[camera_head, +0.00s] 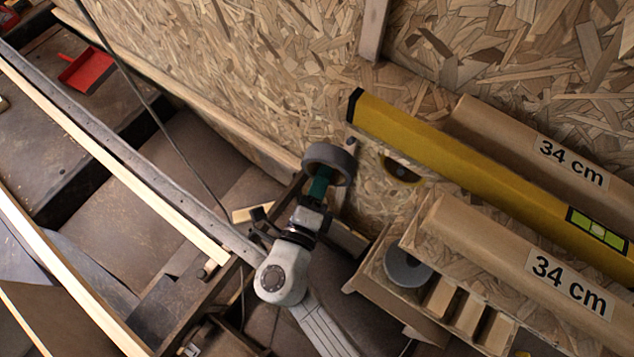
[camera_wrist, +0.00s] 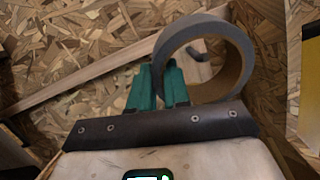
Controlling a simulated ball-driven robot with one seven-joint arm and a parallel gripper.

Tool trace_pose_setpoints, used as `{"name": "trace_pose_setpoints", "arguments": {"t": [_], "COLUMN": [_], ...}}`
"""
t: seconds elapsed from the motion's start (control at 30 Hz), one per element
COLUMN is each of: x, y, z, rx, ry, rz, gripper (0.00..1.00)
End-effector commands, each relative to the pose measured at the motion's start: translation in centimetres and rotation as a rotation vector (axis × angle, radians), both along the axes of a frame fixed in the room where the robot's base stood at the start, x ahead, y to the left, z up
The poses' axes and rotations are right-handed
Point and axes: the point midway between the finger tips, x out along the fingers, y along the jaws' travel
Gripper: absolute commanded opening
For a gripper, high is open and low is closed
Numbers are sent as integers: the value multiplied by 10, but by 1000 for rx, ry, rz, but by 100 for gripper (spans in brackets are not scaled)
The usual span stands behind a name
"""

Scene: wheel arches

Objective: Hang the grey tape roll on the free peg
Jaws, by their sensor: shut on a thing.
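My gripper (camera_head: 319,184) has green fingers, which also show in the wrist view (camera_wrist: 159,72). It is shut on the near rim of a grey tape roll (camera_head: 322,153), holding it up in front of the chipboard wall. In the wrist view the tape roll (camera_wrist: 236,38) appears as a ring with a brown inside. A short dark peg (camera_wrist: 197,53) shows through its opening. In the head view a dark peg end (camera_head: 351,143) shows just right of the roll. I cannot tell whether the roll is around the peg or only in front of it.
Another grey roll (camera_head: 408,268) rests on a wooden shelf below. A red dustpan (camera_head: 88,70) is far left. A wooden strip (camera_wrist: 85,75) crosses the wall left of the fingers.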

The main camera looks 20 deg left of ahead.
Motion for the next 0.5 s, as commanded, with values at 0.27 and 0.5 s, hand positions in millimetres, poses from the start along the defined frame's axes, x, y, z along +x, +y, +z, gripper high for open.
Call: {"name": "trace_pose_setpoints", "arguments": {"t": [0.27, 0.5], "x": [15, 27], "y": [-5, -9], "z": [-2, -4], "rx": [1, 1], "ry": [-1, -2], "rz": [-1, 0], "gripper": [0, 0]}}
